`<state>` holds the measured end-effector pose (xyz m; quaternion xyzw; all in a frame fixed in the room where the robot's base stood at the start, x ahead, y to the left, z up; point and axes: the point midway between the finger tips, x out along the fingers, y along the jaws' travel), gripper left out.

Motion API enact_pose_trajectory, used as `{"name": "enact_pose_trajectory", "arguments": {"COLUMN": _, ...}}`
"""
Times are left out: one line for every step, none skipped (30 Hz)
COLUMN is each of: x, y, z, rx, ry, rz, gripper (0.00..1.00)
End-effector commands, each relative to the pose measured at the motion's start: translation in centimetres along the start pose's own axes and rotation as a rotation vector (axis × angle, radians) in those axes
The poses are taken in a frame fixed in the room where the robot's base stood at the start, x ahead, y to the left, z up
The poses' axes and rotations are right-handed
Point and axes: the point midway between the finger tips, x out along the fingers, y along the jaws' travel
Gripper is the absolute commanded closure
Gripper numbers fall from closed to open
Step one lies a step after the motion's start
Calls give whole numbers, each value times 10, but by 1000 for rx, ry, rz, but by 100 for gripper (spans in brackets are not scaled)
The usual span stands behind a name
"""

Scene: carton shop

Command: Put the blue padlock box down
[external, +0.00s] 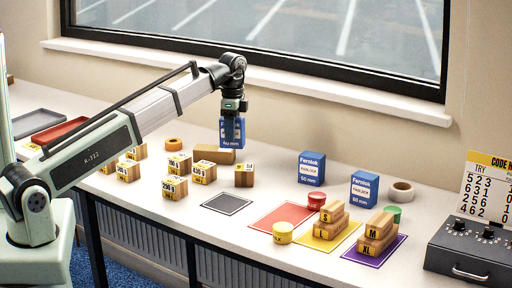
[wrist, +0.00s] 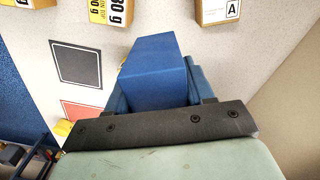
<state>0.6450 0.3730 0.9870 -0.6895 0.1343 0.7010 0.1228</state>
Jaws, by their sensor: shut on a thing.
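A blue padlock box (external: 233,136) hangs upright in my gripper (external: 233,118), above the table and behind the black square. In the wrist view the same blue box (wrist: 157,75) fills the space between the blue fingers of my gripper (wrist: 157,95), which are shut on its sides. Two more blue padlock boxes stand upright on the table, one behind the red mat (external: 311,168) and one further right (external: 364,188).
A black square (external: 227,203), a red mat (external: 270,222), a yellow mat (external: 325,243) and a purple mat (external: 374,257) lie along the front. Small cartons (external: 174,187) stand left. A lock panel (external: 470,247) stands right.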

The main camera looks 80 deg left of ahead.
Motion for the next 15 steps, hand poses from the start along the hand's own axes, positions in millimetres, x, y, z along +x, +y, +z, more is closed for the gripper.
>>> {"name": "enact_pose_trajectory", "arguments": {"x": -1, "y": -18, "z": 11, "rx": -28, "ry": -1, "rz": 2, "gripper": 83}}
{"name": "enact_pose_trajectory", "arguments": {"x": -1, "y": -26, "z": 17, "rx": -41, "ry": -2, "rz": 3, "gripper": 83}}
{"name": "enact_pose_trajectory", "arguments": {"x": -1, "y": -37, "z": 26, "rx": -61, "ry": -3, "rz": 4, "gripper": 83}}
{"name": "enact_pose_trajectory", "arguments": {"x": -1, "y": -46, "z": 32, "rx": -74, "ry": -3, "rz": 5, "gripper": 83}}
{"name": "enact_pose_trajectory", "arguments": {"x": -1, "y": -54, "z": 39, "rx": -89, "ry": -4, "rz": 6, "gripper": 83}}
{"name": "enact_pose_trajectory", "arguments": {"x": -1, "y": -66, "z": 48, "rx": -107, "ry": -5, "rz": 7, "gripper": 83}}
{"name": "enact_pose_trajectory", "arguments": {"x": -1, "y": -75, "z": 55, "rx": -121, "ry": -6, "rz": 8, "gripper": 83}}
{"name": "enact_pose_trajectory", "arguments": {"x": -1, "y": -84, "z": 61, "rx": -134, "ry": -6, "rz": 8, "gripper": 83}}
{"name": "enact_pose_trajectory", "arguments": {"x": -1, "y": -95, "z": 70, "rx": -151, "ry": -7, "rz": 9, "gripper": 83}}
{"name": "enact_pose_trajectory", "arguments": {"x": -1, "y": -104, "z": 76, "rx": -163, "ry": -8, "rz": 9, "gripper": 83}}
{"name": "enact_pose_trajectory", "arguments": {"x": -2, "y": -112, "z": 82, "rx": -171, "ry": -9, "rz": 10, "gripper": 83}}
{"name": "enact_pose_trajectory", "arguments": {"x": -2, "y": -123, "z": 90, "rx": -182, "ry": -10, "rz": 10, "gripper": 83}}
{"name": "enact_pose_trajectory", "arguments": {"x": -2, "y": -130, "z": 95, "rx": -186, "ry": -10, "rz": 10, "gripper": 83}}
{"name": "enact_pose_trajectory", "arguments": {"x": -2, "y": -139, "z": 101, "rx": -189, "ry": -11, "rz": 10, "gripper": 83}}
{"name": "enact_pose_trajectory", "arguments": {"x": -2, "y": -149, "z": 108, "rx": -191, "ry": -12, "rz": 10, "gripper": 83}}
